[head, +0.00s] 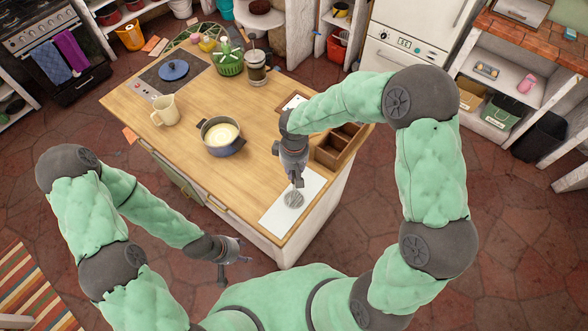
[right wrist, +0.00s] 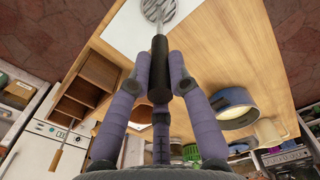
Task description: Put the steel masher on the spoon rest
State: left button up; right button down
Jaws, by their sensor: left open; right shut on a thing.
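The steel masher (right wrist: 158,28) has a black handle and a round slotted metal head. My right gripper (right wrist: 157,82) is shut on its handle in the right wrist view. In the head view the masher head (head: 294,199) shows below my right gripper (head: 297,181), over a flat white rectangular slab (head: 279,216) at the counter's near right corner. This slab may be the spoon rest; it also shows in the right wrist view (right wrist: 122,32). I cannot tell whether the head touches it. My left gripper (head: 233,270) is open and empty, in front of the counter.
A wooden compartment box (head: 331,156) stands right of my right gripper. A blue pot (head: 221,137), a beige mug (head: 165,111), a French press (head: 256,68) and a green basket (head: 229,62) stand further back. The wooden counter (head: 228,178) is clear near its front edge.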

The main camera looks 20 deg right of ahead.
jog(key=shift+s, duration=0.1)
jog(key=shift+f, duration=0.1)
jog(key=c, duration=1.1)
grip_release()
jog(key=shift+c, duration=0.2)
notch_tip(320, 180, up, 12)
jog(key=shift+r+b, duration=0.2)
jog(key=shift+b, duration=0.25)
